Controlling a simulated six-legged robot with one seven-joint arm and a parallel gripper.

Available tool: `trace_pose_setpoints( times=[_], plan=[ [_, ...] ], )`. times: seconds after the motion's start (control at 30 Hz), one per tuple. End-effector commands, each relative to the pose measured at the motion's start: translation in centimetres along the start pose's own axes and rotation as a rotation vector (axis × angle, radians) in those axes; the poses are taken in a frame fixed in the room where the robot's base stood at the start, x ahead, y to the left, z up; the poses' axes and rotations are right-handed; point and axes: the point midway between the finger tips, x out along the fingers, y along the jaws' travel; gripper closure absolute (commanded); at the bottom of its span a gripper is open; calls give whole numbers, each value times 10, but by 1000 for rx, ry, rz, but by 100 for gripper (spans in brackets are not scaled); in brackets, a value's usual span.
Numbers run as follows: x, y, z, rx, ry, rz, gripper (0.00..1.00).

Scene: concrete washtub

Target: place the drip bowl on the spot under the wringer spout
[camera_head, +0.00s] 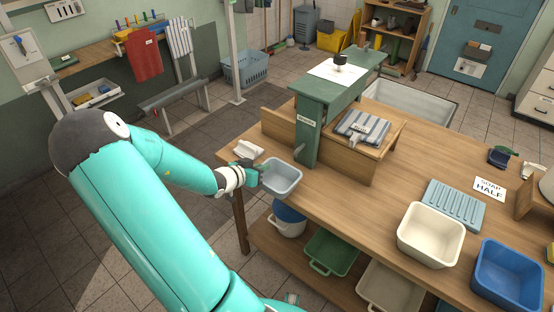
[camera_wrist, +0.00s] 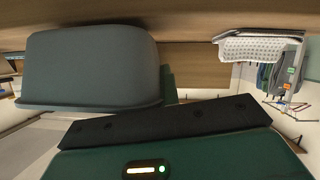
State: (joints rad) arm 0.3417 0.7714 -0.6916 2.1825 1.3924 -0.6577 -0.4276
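The drip bowl, a small grey-blue rectangular tub (camera_head: 283,180), is at the near left corner of the wooden table, upright in the head view. I cannot tell whether it rests on the table or is slightly above it. My gripper (camera_head: 256,174) is at its left rim and seems to touch it. In the wrist view the bowl (camera_wrist: 90,62) looms large just beyond a dark part of my gripper (camera_wrist: 170,115); its fingertips are mostly hidden. The green wringer post (camera_head: 307,130) stands right behind the bowl, with a small grey spout (camera_head: 299,151) low on its left side.
A white cloth or soap-like item (camera_head: 248,149) lies behind my gripper. A wooden stand with a striped cloth (camera_head: 362,127) is right of the post. A cream tub (camera_head: 431,235), blue tub (camera_head: 508,275) and ribbed board (camera_head: 455,205) are further right. A bucket (camera_head: 289,220) and green tub (camera_head: 330,250) sit below.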

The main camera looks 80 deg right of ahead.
Motion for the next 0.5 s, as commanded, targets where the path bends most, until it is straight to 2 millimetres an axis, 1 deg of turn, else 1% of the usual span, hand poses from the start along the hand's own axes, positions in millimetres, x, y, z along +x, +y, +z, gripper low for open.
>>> trace_pose_setpoints(
  times=[0.03, 0.1, 0.27, 0.33, 0.5],
  plan=[
    [11, 2, -4, -1, 0, 3, 100],
    [21, 2, -8, -1, 0, 2, 100],
    [32, 3, -12, 0, -1, 0, 100],
    [39, 4, -15, -1, 0, 1, 100],
    [65, 6, -26, 1, 0, 2, 100]
  ],
)
